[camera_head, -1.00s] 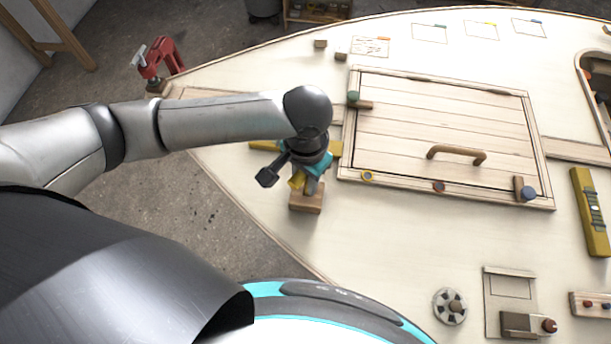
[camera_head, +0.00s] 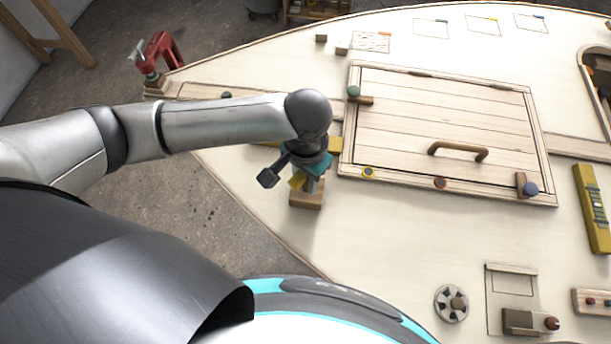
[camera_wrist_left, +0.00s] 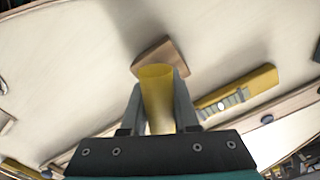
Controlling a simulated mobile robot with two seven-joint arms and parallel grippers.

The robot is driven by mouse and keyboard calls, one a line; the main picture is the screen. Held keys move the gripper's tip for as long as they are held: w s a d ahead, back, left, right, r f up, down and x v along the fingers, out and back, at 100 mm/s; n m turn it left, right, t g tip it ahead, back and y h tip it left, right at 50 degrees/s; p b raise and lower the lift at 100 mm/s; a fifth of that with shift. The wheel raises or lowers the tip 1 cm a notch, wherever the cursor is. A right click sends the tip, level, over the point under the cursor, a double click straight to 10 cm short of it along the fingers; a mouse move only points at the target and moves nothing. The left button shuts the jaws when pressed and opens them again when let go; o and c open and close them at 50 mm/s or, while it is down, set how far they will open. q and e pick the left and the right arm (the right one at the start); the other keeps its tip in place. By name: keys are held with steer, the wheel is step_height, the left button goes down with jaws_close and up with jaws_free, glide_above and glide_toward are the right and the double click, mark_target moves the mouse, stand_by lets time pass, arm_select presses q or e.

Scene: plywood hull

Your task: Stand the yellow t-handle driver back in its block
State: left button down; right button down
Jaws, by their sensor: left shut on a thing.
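My left gripper (camera_head: 309,181) is at the table's near left edge, above a small wooden block (camera_head: 308,199). It is shut on the yellow t-handle driver (camera_head: 297,180), of which only a yellow piece shows beside the fingers. In the left wrist view, the yellow handle (camera_wrist_left: 157,88) stands between the two fingers (camera_wrist_left: 158,112), with the wooden block (camera_wrist_left: 163,54) just beyond it. The driver's lower end is hidden, so I cannot tell whether it is in the block. My right gripper is not in view.
A framed hatch panel (camera_head: 440,130) with a wooden handle lies right of the gripper. A yellow level (camera_wrist_left: 235,90) lies close to the block in the wrist view. Another yellow tool (camera_head: 592,208) lies at the far right. The tabletop right of the block is clear.

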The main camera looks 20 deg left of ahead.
arm_select(q)
steer(key=shift+f, duration=0.6)
steer(key=c, duration=0.6)
jaws_free()
step_height(320, 180, up, 15)
steer(key=p, duration=0.3)
steer(key=shift+r, duration=0.1)
